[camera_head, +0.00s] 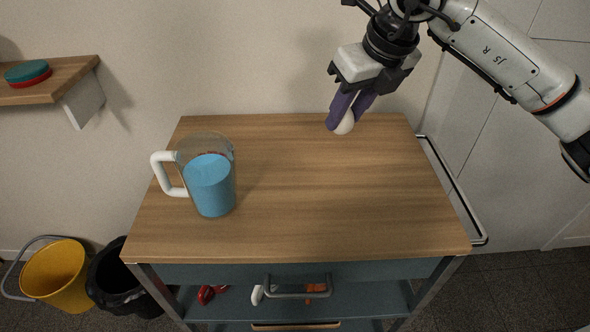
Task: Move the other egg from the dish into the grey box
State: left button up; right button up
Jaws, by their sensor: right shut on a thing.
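My right gripper (349,108) comes in from the upper right. Its purple fingers are shut on a white egg (345,125), whose lower part shows between and below the fingertips. The egg is in front of the back edge of the wooden cart top (320,190), towards the right. I cannot tell how high it is above the wood. No dish and no grey box show in this view. My left gripper is not in view.
A clear jug (211,184) with blue contents and a white handle stands on the cart's left side. The rest of the top is clear. A yellow bucket (57,273) and black bin (112,279) stand at lower left. A wall shelf (55,83) holds stacked round items (28,73).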

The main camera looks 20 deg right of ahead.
jog(key=shift+w+r+m, duration=0.1)
jog(key=shift+w+m, duration=0.1)
jog(key=shift+m, duration=0.2)
jog(key=shift+d+f+h, duration=0.15)
jog(key=shift+f+h, duration=0.15)
send_near(335, 163)
jog(key=shift+x, duration=2.6)
jog(key=o, duration=1)
jog(key=shift+o, duration=0.2)
